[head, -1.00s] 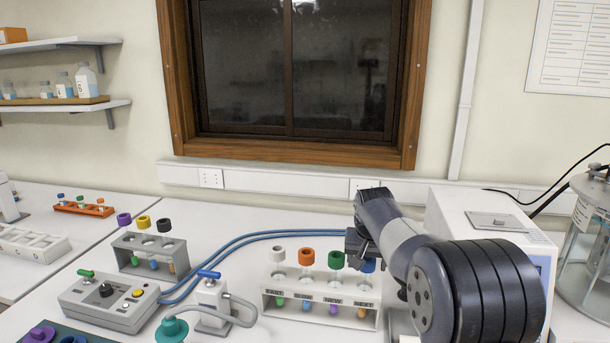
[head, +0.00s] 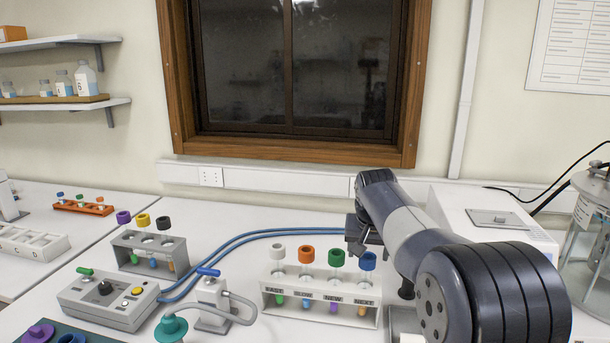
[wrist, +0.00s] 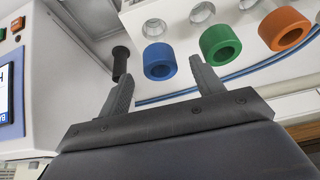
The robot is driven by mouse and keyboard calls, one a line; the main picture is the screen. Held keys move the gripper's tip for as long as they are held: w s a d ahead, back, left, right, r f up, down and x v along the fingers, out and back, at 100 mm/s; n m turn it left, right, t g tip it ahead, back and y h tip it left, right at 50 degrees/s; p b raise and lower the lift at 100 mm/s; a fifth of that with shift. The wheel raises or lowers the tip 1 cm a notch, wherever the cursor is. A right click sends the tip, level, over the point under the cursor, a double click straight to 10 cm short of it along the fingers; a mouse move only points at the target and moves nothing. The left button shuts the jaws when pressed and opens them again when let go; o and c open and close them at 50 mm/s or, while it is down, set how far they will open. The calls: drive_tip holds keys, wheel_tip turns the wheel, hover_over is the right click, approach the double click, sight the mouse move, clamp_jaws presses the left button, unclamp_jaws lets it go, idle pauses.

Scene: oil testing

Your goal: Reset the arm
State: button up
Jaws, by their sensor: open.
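My gripper (wrist: 158,85) is open and empty in the wrist view, its two grey fingers spread wide. In the head view my gripper (head: 360,234) is small and partly hidden by my arm, just above and behind the right end of the white labelled rack (head: 318,313). The rack holds tubes with a white cap (head: 277,253), an orange cap (head: 306,256), a green cap (head: 337,258) and a blue cap (head: 368,261). In the wrist view the blue cap (wrist: 159,62) shows between the fingertips, apart from them.
A white machine (head: 495,225) stands right of my arm, with a glass vessel (head: 590,245) beyond it. A grey rack (head: 150,255), a control box (head: 108,300) and blue hoses (head: 225,246) lie to the left. A wood-framed window (head: 290,155) is behind.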

sight(368, 256)
drive_tip(key=x, duration=0.3)
drive_tip(key=shift+w+f, duration=0.1)
drive_tip(key=shift+f, duration=0.2)
drive_tip(key=shift+w+p, duration=0.25)
drive_tip(key=shift+p, duration=0.3)
wheel_tip(368, 256, up, 9)
drive_tip(key=p, duration=0.4)
drive_tip(key=shift+f+p, duration=0.2)
drive_tip(key=shift+p, duration=0.2)
drive_tip(key=shift+s, duration=0.1)
